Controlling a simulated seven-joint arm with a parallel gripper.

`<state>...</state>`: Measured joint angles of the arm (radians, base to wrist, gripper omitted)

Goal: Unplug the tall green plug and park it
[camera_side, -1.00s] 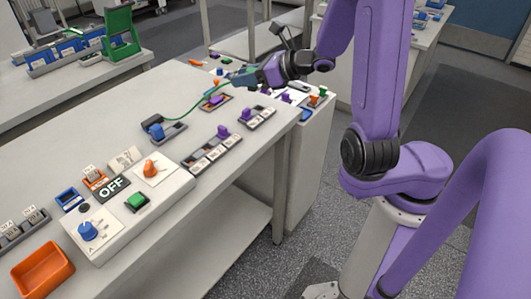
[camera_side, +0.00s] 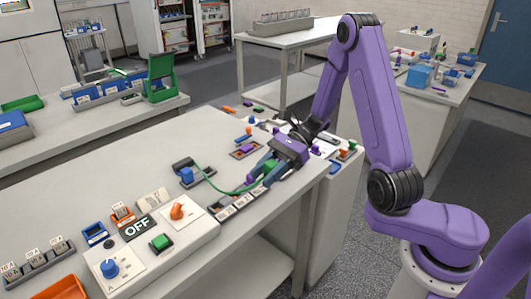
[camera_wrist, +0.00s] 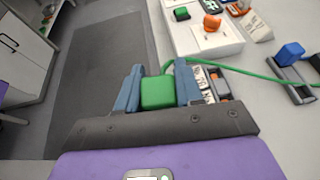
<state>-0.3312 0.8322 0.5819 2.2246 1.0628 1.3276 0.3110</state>
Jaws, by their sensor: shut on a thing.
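My gripper (camera_side: 261,174) is shut on the tall green plug (camera_wrist: 158,92), whose green block sits between the two blue-grey fingers in the wrist view. In the side view the green plug (camera_side: 269,167) shows partly between the fingers. Its green cable (camera_side: 222,192) runs left across the bench to the dark unit beside a blue block (camera_side: 187,175). A labelled slotted strip (camera_side: 229,208) lies at the bench's front edge, its far part hidden by my gripper. In the wrist view the strip (camera_wrist: 212,87) is just right of the plug. Whether plug and strip touch is unclear.
A control box with an OFF sign (camera_side: 135,228), an orange knob (camera_side: 178,211), a green button (camera_side: 161,242) and a blue knob (camera_side: 109,267) stands nearer the camera. A purple piece on a tray (camera_side: 245,149) lies behind my gripper. The bench's left middle is clear.

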